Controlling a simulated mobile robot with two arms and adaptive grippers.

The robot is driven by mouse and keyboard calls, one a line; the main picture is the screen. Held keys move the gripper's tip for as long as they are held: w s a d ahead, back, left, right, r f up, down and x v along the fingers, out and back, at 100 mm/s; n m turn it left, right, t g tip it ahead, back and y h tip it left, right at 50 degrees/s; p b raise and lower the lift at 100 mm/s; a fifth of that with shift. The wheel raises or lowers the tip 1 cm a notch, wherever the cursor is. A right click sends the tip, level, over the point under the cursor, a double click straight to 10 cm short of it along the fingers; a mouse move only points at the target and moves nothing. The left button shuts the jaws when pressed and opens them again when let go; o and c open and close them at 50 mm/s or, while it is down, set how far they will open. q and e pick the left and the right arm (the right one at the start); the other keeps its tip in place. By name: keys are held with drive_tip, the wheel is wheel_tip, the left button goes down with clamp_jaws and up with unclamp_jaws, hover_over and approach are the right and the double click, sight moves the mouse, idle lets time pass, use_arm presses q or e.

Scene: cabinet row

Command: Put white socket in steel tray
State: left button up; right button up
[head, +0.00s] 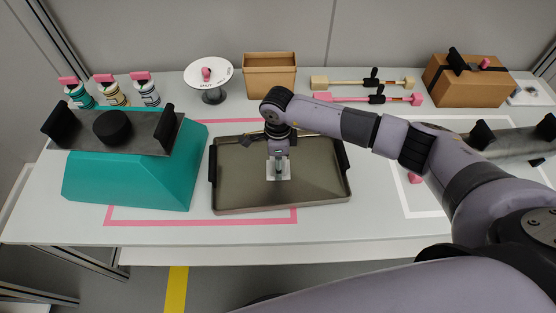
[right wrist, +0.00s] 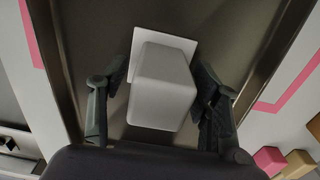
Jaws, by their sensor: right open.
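The white socket (head: 278,169), a pale block on a square white plate, is inside the steel tray (head: 322,190), near the middle of its floor. It also shows in the right wrist view (right wrist: 163,88). My right gripper (head: 279,155) is over it, pointing down. In the right wrist view its fingers (right wrist: 160,78) are open, one on each side of the socket. Whether a fingertip touches the socket cannot be told. The steel tray has black handles at its left and right ends. My left gripper is not in view.
A teal block (head: 130,182) bearing a grey plate and black cylinder (head: 113,127) stands left of the tray. Behind are several bottles (head: 110,92), a round white stand (head: 209,73), an open cardboard box (head: 270,76), two clamps (head: 362,98) and a closed carton (head: 468,84).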

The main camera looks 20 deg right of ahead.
drive_tip(key=shift+w+r+b, duration=0.1)
drive_tip(key=shift+r+b, duration=0.25)
drive_tip(key=shift+r, duration=0.2)
wheel_tip(320, 180, up, 10)
drive_tip(key=shift+f+b, duration=0.15)
drive_tip(key=shift+b, duration=0.95)
drive_tip(key=shift+r, duration=0.65)
